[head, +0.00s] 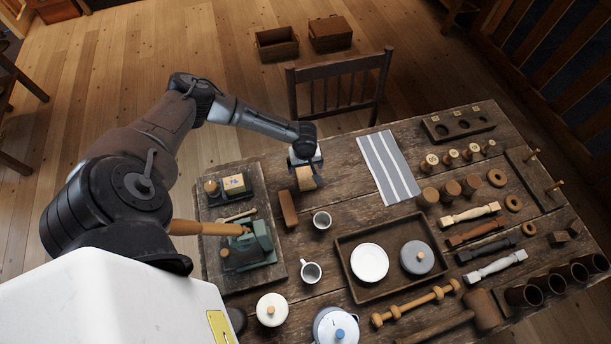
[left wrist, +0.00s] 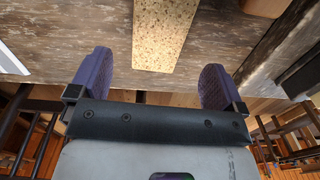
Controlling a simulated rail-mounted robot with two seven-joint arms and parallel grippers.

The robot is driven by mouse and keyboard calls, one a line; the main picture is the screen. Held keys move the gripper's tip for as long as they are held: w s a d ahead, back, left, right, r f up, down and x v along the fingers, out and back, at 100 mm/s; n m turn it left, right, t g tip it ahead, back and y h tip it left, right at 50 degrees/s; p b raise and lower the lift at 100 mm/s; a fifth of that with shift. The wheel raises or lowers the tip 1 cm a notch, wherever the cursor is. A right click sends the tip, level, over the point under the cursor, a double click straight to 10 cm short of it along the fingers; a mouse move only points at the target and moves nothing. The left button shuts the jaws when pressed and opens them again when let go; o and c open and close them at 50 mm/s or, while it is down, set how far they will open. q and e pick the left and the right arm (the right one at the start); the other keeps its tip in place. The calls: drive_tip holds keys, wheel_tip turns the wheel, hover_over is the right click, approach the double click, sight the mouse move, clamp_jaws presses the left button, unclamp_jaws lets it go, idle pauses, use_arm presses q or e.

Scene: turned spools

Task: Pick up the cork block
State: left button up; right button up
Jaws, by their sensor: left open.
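The cork block (head: 309,179) is a speckled tan block on the wooden table, near its far edge. In the left wrist view the cork block (left wrist: 163,32) lies ahead, with its near end between the two purple fingers. My left gripper (head: 305,162) is right at the block in the head view and hides part of it. In the left wrist view my left gripper (left wrist: 155,64) is open, with a gap on each side of the block. I cannot tell how high the fingers are above the table. My right gripper is not in view.
A reddish-brown block (head: 288,209) stands close by on the left. A chair (head: 338,85) stands behind the table. A tray (head: 345,270) holds a plate and a lid.

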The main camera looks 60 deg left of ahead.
sight(305, 173)
use_arm(q)
drive_tip(key=shift+d+f+b, duration=0.15)
drive_tip(key=shift+f+b, duration=0.35)
drive_tip(key=shift+f, duration=2.75)
drive_tip(key=c, duration=1)
drive_tip(key=shift+r, duration=0.1)
